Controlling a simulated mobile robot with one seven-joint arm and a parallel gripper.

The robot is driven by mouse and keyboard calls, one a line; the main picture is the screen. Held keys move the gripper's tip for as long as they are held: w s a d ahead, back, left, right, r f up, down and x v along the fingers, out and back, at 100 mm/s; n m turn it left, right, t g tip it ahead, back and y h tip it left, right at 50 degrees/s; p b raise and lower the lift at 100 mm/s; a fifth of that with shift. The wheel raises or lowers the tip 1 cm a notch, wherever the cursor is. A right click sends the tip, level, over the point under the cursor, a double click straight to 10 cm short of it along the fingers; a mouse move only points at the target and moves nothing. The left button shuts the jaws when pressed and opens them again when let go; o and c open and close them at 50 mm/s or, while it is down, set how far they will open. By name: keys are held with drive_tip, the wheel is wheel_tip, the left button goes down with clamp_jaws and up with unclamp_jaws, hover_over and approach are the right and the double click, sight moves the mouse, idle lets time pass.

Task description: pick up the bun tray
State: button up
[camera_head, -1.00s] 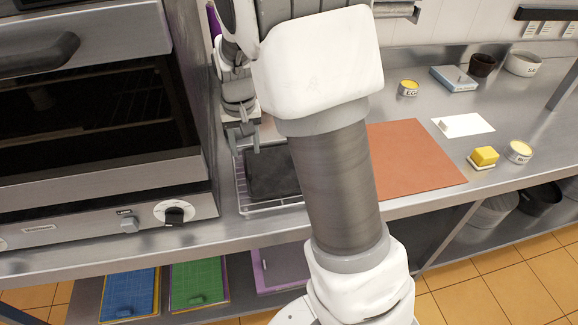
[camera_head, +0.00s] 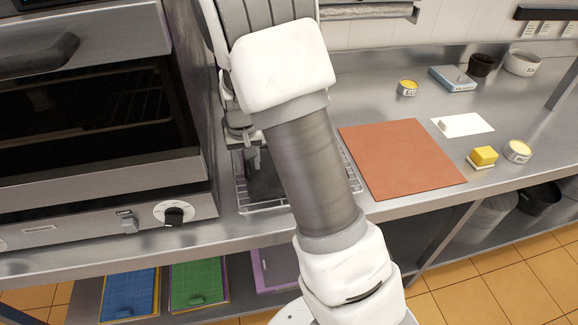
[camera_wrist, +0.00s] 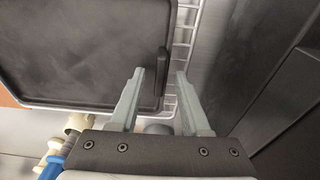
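The bun tray is a flat black tray (camera_head: 264,187) lying on a wire rack (camera_head: 244,200) on the steel counter, partly hidden behind my arm in the head view. In the wrist view the tray (camera_wrist: 80,45) fills the upper left, with a raised dark handle (camera_wrist: 162,62) along its right edge. My gripper (camera_wrist: 160,74) is open, with one finger on each side of the handle's line and the handle's near end between the tips. I cannot tell whether the fingers touch it. In the head view my gripper (camera_head: 251,155) is above the tray's left side.
An oven (camera_head: 90,110) stands close on the left of the rack. A brown board (camera_head: 400,158) lies to the right. Butter (camera_head: 484,156), a white card (camera_head: 463,125) and small bowls are further right on the counter. Coloured boards (camera_head: 198,283) lie on the shelf below.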

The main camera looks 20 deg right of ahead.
clamp_jaws()
idle(1.2)
